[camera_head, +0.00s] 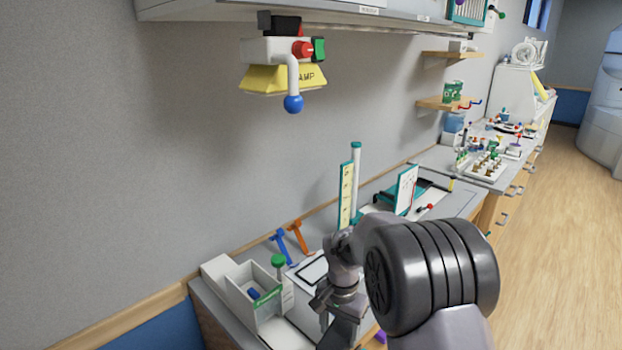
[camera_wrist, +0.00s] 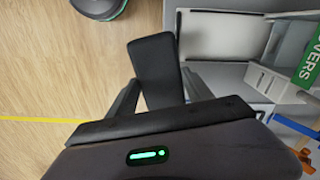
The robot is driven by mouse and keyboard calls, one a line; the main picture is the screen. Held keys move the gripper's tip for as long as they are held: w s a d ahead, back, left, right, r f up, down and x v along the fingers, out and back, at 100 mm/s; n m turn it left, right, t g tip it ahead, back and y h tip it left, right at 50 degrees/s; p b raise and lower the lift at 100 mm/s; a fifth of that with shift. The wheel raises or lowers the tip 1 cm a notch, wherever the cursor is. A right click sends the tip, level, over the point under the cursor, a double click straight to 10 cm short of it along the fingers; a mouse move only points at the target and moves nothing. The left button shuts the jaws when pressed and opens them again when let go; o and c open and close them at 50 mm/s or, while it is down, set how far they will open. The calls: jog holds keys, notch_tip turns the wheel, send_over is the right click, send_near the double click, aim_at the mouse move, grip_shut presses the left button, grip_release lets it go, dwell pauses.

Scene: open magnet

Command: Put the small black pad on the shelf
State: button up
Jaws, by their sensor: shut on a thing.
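My gripper (camera_head: 336,308) is low over the near end of the counter, in front of the white bin. In the wrist view my gripper (camera_wrist: 162,92) is shut on the small black pad (camera_wrist: 153,62), which sticks out beyond the fingers at a slight tilt. The pad's near end is hidden by the gripper body. In the head view a dark flat piece, probably the pad (camera_head: 343,331), shows below the fingers. Two wooden shelves are on the wall further along: a lower one (camera_head: 432,103) with a green box on it, and an upper one (camera_head: 440,55).
The white bin (camera_head: 246,306) with a green label stands at the counter's near end. Orange and blue clamps (camera_head: 297,240), a yellow strip and a white board stand behind my wrist. A yellow lamp (camera_head: 283,79) hangs under the wall cabinet. Wooden floor (camera_head: 560,250) is open at right.

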jog(key=s+d+f+n+b, duration=0.6)
jog(key=s+d+f+b, duration=0.1)
jog(key=s, duration=0.4)
jog(key=shift+s+d+f+b, duration=0.2)
jog(key=shift+f+b, duration=0.1)
jog(key=shift+f, duration=0.2)
